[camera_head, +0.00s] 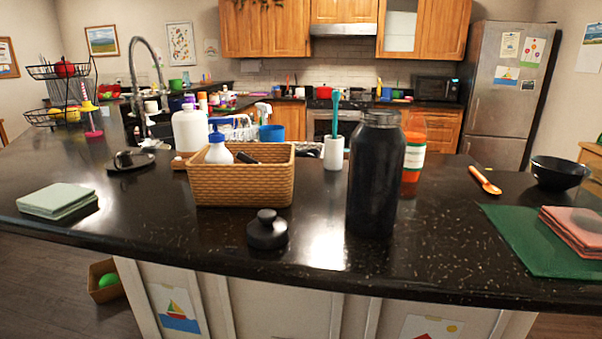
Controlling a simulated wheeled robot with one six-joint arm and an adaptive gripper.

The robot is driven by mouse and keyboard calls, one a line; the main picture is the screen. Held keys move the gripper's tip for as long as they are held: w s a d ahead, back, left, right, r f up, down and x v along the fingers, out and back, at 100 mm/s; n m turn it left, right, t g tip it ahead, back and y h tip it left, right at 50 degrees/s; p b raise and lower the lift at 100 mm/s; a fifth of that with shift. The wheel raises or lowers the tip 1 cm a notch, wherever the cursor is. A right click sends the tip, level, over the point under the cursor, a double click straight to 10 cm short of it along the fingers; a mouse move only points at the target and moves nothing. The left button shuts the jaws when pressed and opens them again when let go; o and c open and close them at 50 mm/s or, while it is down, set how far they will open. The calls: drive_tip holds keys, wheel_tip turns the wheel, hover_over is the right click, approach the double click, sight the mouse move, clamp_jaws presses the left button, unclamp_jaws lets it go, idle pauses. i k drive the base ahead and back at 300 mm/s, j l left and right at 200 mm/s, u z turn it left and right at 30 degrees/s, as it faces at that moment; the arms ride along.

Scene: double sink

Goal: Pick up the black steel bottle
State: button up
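The black steel bottle (375,180) stands upright on the dark speckled countertop (180,240), a little right of the middle and near the front edge. Its mouth is open at the top, with no lid on it. A black lid-like piece (267,231) sits apart on the counter to its left, near the front edge. An orange bottle with a white label (414,150) stands just behind and to the right of the black bottle, partly hidden by it. My gripper is not in view.
A wicker basket (240,186) holding a blue-topped white bottle stands left of the black bottle. A white brush holder (333,153) is behind it. An orange spoon (484,181), a black bowl (558,172) and a green mat (520,250) lie right. Folded cloths (57,200) lie far left.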

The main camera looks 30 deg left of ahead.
sight(378, 145)
drive_tip(key=j+u, duration=0.1)
drive_tip(key=u, duration=0.95)
drive_tip(key=l+z, duration=0.1)
drive_tip(key=z, duration=0.25)
drive_tip(key=l+z, duration=0.1)
drive_tip(key=z, duration=0.2)
drive_tip(key=l+z, duration=0.1)
drive_tip(key=z, duration=0.25)
drive_tip(key=k+j+u, duration=0.25)
drive_tip(key=k+j, duration=0.15)
drive_tip(key=k+j+u, duration=0.25)
drive_tip(key=j, duration=0.3)
drive_tip(key=k, duration=0.1)
